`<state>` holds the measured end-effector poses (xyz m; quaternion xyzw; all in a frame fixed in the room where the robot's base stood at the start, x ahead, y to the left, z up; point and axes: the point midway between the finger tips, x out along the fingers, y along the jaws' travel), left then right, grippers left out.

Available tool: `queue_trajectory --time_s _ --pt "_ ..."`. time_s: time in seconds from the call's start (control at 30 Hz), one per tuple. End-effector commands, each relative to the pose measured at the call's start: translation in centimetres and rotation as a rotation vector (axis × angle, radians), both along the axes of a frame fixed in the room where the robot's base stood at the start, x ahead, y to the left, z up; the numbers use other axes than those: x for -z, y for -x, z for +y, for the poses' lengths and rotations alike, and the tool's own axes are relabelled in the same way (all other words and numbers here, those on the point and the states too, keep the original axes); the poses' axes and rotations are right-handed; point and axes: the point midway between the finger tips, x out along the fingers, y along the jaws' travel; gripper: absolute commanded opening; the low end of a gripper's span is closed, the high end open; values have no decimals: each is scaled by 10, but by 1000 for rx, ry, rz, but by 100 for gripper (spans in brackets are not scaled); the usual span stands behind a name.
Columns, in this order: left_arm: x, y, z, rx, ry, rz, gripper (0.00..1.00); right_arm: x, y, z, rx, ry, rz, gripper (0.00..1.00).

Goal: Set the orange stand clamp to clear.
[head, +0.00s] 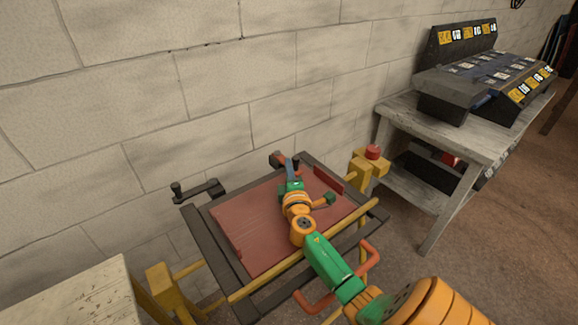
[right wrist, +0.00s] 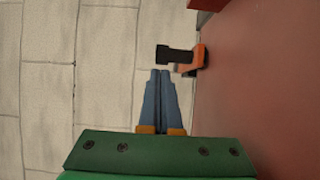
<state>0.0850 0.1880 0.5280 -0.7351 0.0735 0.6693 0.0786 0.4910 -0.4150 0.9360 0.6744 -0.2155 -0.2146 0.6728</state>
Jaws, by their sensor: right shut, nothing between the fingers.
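The orange stand clamp (head: 285,163) is at the far edge of the dark frame, beside the red panel (head: 250,225). It is partly hidden behind my right gripper in the head view. In the right wrist view the clamp (right wrist: 198,61) shows an orange body by the panel's edge and a black end pointing left, away from the panel. My right gripper (head: 294,170) is shut and empty. In the right wrist view its blue fingertips (right wrist: 161,72) are just below the black end; I cannot tell whether they touch. My left gripper is not in view.
A dark clamp (head: 203,190) with an upright knob is at the frame's left corner. A yellow post with a red button (head: 372,152) stands right. A grey table (head: 400,110) with dark panels is farther right. The block wall (head: 150,90) rises close behind.

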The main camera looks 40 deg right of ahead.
Motion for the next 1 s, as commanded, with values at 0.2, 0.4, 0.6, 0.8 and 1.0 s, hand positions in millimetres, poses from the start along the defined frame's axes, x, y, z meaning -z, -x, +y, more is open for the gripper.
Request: queue_trajectory --time_s 0.2,0.4,0.6,0.8,1.0 --pt "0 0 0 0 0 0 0 0 0 0 0 1 1 0" --pt "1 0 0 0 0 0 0 1 1 -2 -15 2 2 0" --pt "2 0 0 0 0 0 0 0 3 -7 -58 3 1 0" --pt "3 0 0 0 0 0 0 0 5 -10 -89 3 1 0" --pt "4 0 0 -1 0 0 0 1 6 -15 -134 4 2 0"
